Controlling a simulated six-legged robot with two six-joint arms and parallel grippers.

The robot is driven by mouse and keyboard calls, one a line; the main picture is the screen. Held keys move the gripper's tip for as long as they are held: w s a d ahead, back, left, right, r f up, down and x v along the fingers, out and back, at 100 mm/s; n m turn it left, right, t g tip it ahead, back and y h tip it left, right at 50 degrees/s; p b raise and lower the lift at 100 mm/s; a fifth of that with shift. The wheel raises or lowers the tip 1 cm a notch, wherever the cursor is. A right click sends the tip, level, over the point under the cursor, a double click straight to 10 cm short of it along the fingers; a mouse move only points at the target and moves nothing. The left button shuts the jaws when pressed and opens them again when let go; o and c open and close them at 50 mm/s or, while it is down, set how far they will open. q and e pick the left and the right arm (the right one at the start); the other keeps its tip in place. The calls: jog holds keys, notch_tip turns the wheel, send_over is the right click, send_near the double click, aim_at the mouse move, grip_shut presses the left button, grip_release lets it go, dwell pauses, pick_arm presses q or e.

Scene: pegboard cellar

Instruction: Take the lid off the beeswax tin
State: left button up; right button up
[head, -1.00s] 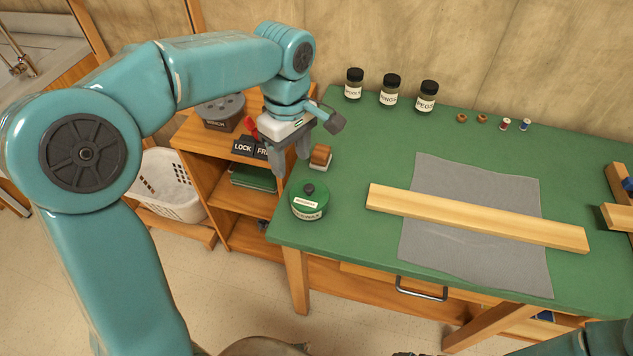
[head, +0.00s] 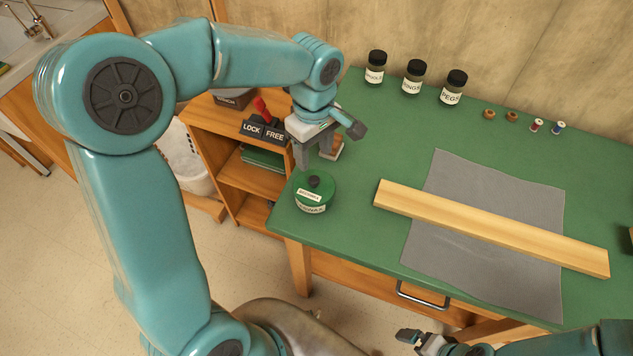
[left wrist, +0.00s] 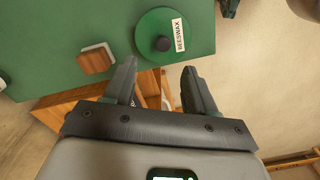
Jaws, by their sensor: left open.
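The beeswax tin (head: 312,207) stands upright at the near left corner of the green bench. Its green lid (head: 327,186) is on, with a dark knob (head: 314,181) in the middle and a white label. In the left wrist view the lid (left wrist: 196,14) and knob (left wrist: 162,44) lie just beyond the fingertips. My left gripper (head: 314,160) is open and empty, pointing down above and slightly behind the tin, apart from it. My right gripper (head: 412,338) shows at the bottom edge; its jaws are unclear.
A small wooden block on a pale base (head: 335,149) sits right behind the tin, partly hidden by my left gripper. A long board (head: 490,228) lies on a grey cloth (head: 430,240). Several jars (head: 413,78) stand at the back. A shelf with LOCK and FREE signs (head: 262,131) is left.

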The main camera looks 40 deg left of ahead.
aim_at(314, 179)
pick_arm(q)
jog(key=shift+s+f, duration=0.15)
jog(key=shift+f, duration=0.65)
jog(key=shift+s+d+f, duration=0.1)
jog(key=shift+s+f, duration=0.25)
jog(key=shift+f, duration=0.05)
jog(key=shift+w+f+p, duration=0.2)
jog(key=shift+f+p, duration=0.1)
jog(key=shift+f, duration=2.4)
jog(key=shift+d, duration=0.1)
grip_shut()
